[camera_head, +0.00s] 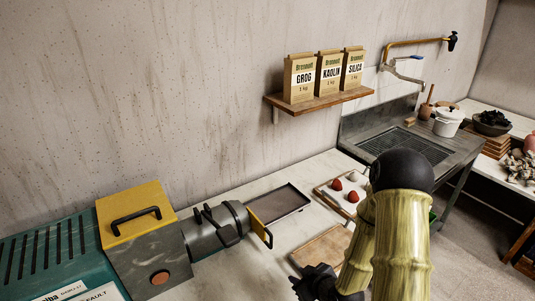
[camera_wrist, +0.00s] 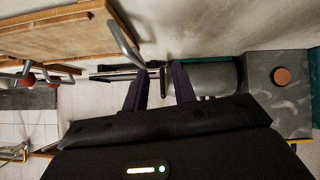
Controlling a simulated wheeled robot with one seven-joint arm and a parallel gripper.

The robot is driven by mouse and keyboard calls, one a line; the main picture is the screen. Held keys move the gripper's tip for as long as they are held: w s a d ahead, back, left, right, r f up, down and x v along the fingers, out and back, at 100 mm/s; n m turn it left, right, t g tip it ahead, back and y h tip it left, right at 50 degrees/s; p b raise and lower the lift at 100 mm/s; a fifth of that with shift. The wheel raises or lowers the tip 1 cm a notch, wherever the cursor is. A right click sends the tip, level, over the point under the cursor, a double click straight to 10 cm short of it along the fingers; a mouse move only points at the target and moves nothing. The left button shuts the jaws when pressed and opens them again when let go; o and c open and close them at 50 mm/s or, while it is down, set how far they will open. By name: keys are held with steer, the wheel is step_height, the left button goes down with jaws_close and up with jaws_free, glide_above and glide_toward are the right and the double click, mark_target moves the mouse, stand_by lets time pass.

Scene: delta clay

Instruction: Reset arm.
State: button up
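My arm, in pale yellow-green sleeves with a dark round joint, rises at the lower right of the head view. My gripper (camera_head: 312,281) is dark and hangs low over the pale counter, left of the arm and near a wooden board (camera_head: 322,252). In the wrist view, my gripper (camera_wrist: 160,86) shows two dark purple fingers spread apart. It is open, and nothing is clearly held. A metal handle and the grey barrel (camera_wrist: 214,77) of a machine show beyond the fingertips. Their distance from the fingers is hard to judge.
The machine with a yellow lid (camera_head: 133,214) stands on the counter at left. A dark tray (camera_head: 282,203) lies behind its barrel. A tray with reddish balls (camera_head: 337,185) sits by my arm. A shelf (camera_head: 318,104) holds three bags. A sink (camera_head: 410,145) stands at right.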

steer(key=s+d+r+m+g+h, duration=0.2)
steer(key=s+d+r+m+g, duration=0.1)
steer(key=s+r, duration=0.3)
steer(key=s+d+r+m+g+h, duration=0.2)
steer(key=s+r+m, duration=0.3)
steer(key=r, duration=0.4)
steer(key=shift+s+d+r+g+h, duration=0.2)
steer(key=shift+s+d+g+h, duration=0.2)
steer(key=shift+s+g+h, duration=0.15)
stand_by(1.0)
